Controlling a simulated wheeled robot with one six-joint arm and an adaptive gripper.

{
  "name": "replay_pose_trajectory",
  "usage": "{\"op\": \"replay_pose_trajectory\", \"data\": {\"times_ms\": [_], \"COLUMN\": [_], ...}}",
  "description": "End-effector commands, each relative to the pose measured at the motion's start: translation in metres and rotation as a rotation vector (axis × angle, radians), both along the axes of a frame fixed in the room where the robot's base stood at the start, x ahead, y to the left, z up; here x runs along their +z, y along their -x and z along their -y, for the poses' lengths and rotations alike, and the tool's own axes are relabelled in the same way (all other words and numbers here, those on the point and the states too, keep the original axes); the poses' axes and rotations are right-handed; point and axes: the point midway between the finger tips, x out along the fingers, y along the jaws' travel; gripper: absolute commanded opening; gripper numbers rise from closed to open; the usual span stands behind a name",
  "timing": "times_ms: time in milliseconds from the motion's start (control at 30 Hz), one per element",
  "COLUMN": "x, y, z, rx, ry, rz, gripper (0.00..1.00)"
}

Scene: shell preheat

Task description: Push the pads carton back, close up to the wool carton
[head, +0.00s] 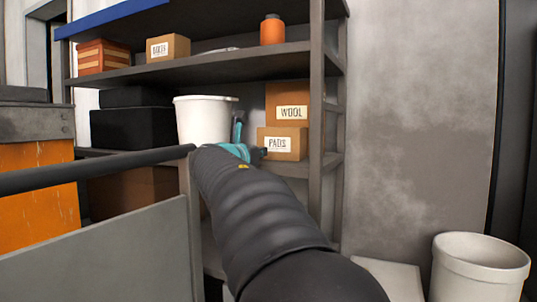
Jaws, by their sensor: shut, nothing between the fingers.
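The pads carton (284,156), a small brown box with a "PADS" label, sits on the middle shelf near the right post. The wool carton (287,91), a taller brown box with a "WOOL" label, stands behind it, its lower part hidden by the pads carton. I cannot tell the gap between them. My gripper (262,152) is shut and empty at the left edge of the pads carton's front. I cannot tell whether it touches the carton. My dark arm hides the shelf edge below the gripper.
A white bucket (204,121) stands on the same shelf, left of my gripper. The shelf post (316,110) rises close to the right of the cartons. A dark rail (95,171) and grey panel (110,255) are at lower left. A white bin (478,266) stands at lower right.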

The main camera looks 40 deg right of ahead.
Motion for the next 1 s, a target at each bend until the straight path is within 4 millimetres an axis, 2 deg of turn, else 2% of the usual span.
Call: {"op": "replay_pose_trajectory", "data": {"times_ms": [100, 300, 500, 833, 933, 1000], "x": [0.000, 0.000, 0.000, -0.001, -0.010, -0.026], "y": [0.012, 0.025, 0.030, 0.031, 0.037, 0.047], "z": [-0.021, -0.045, -0.055, -0.056, -0.060, -0.067], "rx": [-0.001, -0.002, -0.002, -0.001, 0.005, 0.011], "ry": [0.000, 0.000, 0.000, -0.005, -0.063, -0.160], "rz": [0.001, 0.001, 0.000, 0.003, 0.040, 0.102], "gripper": [0.00, 0.00, 0.00, 0.00, 0.00, 0.00]}}
